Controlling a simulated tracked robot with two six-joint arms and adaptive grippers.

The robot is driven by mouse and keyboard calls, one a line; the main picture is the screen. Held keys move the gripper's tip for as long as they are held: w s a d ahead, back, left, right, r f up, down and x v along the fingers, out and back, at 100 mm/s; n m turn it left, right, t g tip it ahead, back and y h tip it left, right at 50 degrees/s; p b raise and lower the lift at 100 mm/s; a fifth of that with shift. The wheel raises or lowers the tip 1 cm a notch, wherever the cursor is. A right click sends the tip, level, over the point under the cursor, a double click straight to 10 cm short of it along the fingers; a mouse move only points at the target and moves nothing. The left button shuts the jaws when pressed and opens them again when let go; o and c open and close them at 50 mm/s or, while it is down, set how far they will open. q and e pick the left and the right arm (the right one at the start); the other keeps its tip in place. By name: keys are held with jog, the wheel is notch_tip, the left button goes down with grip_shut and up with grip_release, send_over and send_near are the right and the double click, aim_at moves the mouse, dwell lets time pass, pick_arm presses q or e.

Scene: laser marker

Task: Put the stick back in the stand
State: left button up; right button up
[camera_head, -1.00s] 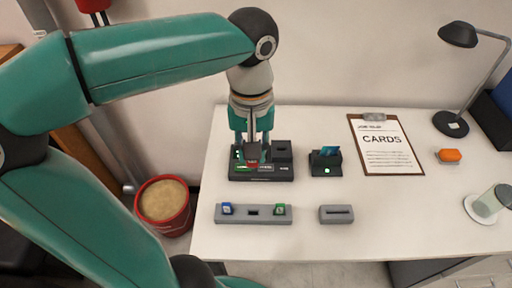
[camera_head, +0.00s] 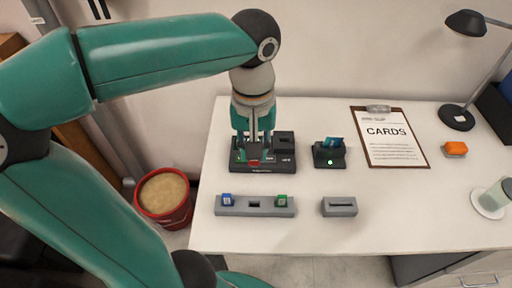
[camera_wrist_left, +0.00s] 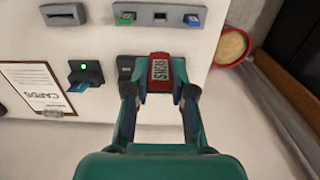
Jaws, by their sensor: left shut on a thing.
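My left gripper (camera_head: 253,157) is shut on a red stick (camera_head: 254,163) at the black marker device (camera_head: 236,168). In the left wrist view the red stick (camera_wrist_left: 160,72) shows a white label, between the two fingertips (camera_wrist_left: 160,90). Whether the stick is still seated in the device or lifted clear of it, I cannot tell. The grey stand (camera_head: 228,211) lies in front of the device. It holds a blue stick (camera_head: 228,199) at its left and a green stick (camera_head: 281,198) at its right, with an open middle slot. My right gripper is out of view.
A small black holder (camera_head: 328,159) with a blue card and a green light stands right of the device. A grey slotted block (camera_head: 339,207) is in front of it. A clipboard (camera_head: 392,150), lamp (camera_head: 457,116), orange object (camera_head: 455,149) and glass jar (camera_head: 496,194) are further right.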

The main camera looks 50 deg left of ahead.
pick_arm(q)
notch_tip(320, 180, down, 16)
jog(key=b, duration=1.2)
jog(key=shift+r, duration=0.15)
dwell(0.7)
dwell(1.9)
jog(key=shift+f+b, duration=1.15)
jog(key=shift+f, duration=0.6)
dwell(0.5)
jog(key=o, duration=0.9)
jog(key=shift+r, duration=0.15)
